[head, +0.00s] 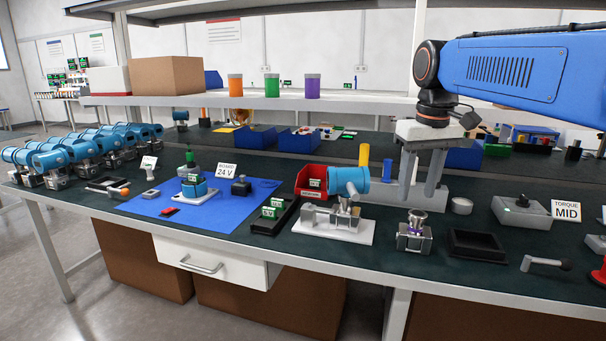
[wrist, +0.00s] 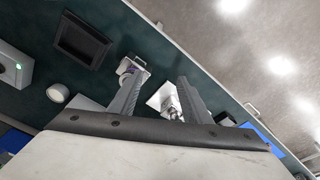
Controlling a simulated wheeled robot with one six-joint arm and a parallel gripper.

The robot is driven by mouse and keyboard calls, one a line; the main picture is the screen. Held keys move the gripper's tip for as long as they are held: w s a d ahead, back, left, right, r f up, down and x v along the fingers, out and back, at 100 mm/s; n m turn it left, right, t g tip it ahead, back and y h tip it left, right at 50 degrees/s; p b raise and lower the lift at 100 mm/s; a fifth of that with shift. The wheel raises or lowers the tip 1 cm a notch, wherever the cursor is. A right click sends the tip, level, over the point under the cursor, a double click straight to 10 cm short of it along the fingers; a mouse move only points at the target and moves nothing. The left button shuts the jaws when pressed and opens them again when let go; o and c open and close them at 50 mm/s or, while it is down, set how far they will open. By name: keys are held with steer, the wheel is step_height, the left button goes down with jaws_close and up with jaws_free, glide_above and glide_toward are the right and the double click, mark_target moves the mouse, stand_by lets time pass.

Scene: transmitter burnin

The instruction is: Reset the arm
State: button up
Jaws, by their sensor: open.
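My gripper (head: 419,192) hangs from my blue arm with its two grey fingers pointing down, above the right half of the bench. The fingers are apart with nothing between them. They also show apart and empty in the wrist view (wrist: 160,82). In the wrist view this block (wrist: 131,68) is partly behind one finger.
A blue transmitter housing (head: 349,180) sits on a white-based fixture (head: 318,222) left of my gripper. A black tray (head: 477,244) and a grey box (head: 521,213) with a green light lie to the right. A shelf (head: 250,103) runs behind. Several blue transmitters stand far left.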

steer(key=s+d+f+m+t, duration=0.1)
steer(key=s+d+f, duration=0.1)
steer(key=s+f, duration=0.9)
steer(key=s+d+f+m+t, duration=0.1)
steer(key=s+d+f+t, duration=0.1)
steer(key=s+f, duration=0.9)
steer(key=shift+s+f+m, duration=0.3)
steer(key=shift+s, duration=0.25)
